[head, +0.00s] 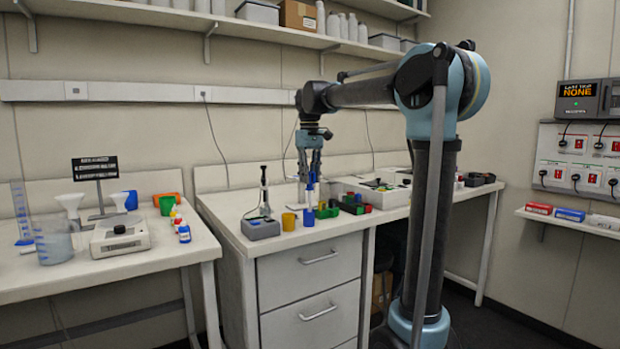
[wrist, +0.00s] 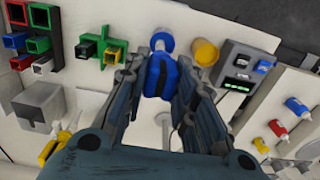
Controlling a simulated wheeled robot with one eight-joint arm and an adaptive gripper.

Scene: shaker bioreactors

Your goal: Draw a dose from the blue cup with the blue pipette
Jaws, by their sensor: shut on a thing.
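My gripper (head: 310,178) points down over the middle bench and is shut on the blue pipette (head: 311,188). In the wrist view the pipette's blue body (wrist: 160,82) sits between the two fingers (wrist: 162,72). The blue cup (head: 308,218) stands on the bench below the gripper. In the wrist view the cup (wrist: 161,38) shows just past the pipette, its opening pale. The pipette is roughly upright above the cup. I cannot tell whether its tip is inside the cup.
A yellow cup (head: 289,221) stands beside the blue cup. A grey device (head: 260,229) with a stand is to the left. A balance (head: 120,238) sits on the left bench.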

